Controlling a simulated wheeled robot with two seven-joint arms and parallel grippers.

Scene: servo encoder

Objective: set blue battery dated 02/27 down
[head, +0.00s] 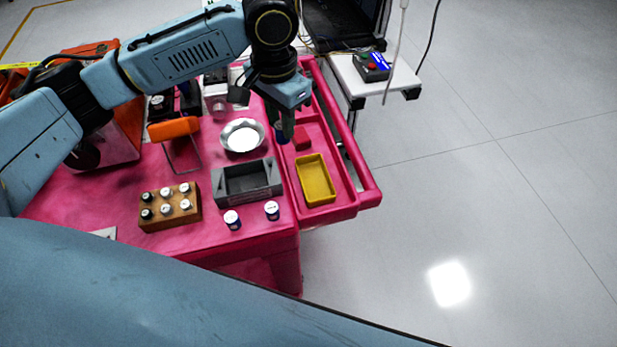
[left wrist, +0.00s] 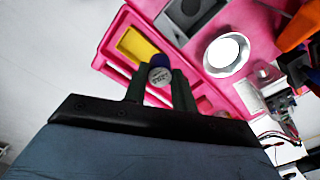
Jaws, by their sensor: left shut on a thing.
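My left gripper (head: 286,124) is shut on a blue battery (head: 281,136) and holds it over the pink side tray (head: 329,141), right of the metal bowl. In the left wrist view the battery (left wrist: 159,76) shows a pale round end with dark print, too small to read for certain, between the two dark fingers (left wrist: 160,88). How high the battery hangs above the tray is hard to tell. My right gripper is not in view.
A metal bowl (head: 229,147), a grey box (head: 220,191), and a wooden block (head: 170,222) holding several batteries stand on the pink cart. Two loose batteries (head: 232,222) (head: 272,211) stand near its front edge.

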